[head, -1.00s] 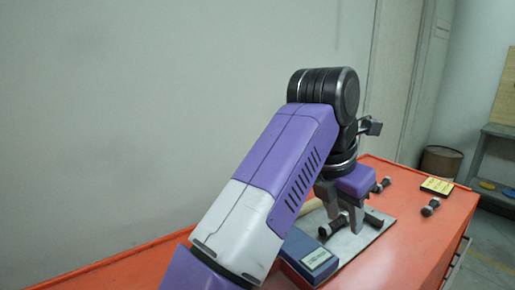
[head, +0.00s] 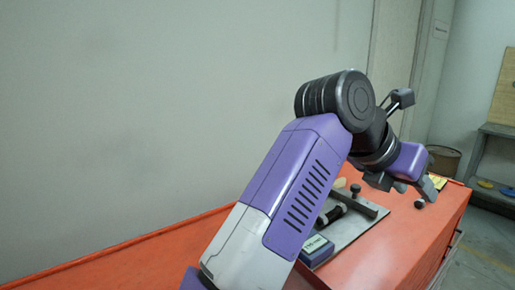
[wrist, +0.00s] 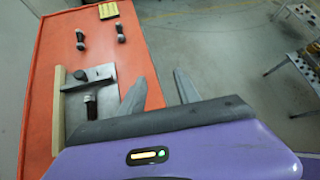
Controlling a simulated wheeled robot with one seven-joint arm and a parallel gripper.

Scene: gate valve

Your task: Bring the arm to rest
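My gripper (head: 404,187) is raised at the upper right of the head view, beyond the grey plate and over the right part of the orange bench. It is tilted, with its fingers pointing down and to the right. In the wrist view my gripper (wrist: 160,88) has its two fingers spread apart with nothing between them. The floor shows through the gap. The arm is bent at a black joint and stands clear above the bench.
The orange bench (wrist: 44,80) carries a grey plate (head: 355,230) with a black cylindrical part (head: 331,215), a blue box (head: 316,250), small black-handled pieces (wrist: 80,40) and a yellow block (wrist: 108,10). A bin (head: 445,160) and a shelf (head: 495,131) stand behind. Open floor lies to the right.

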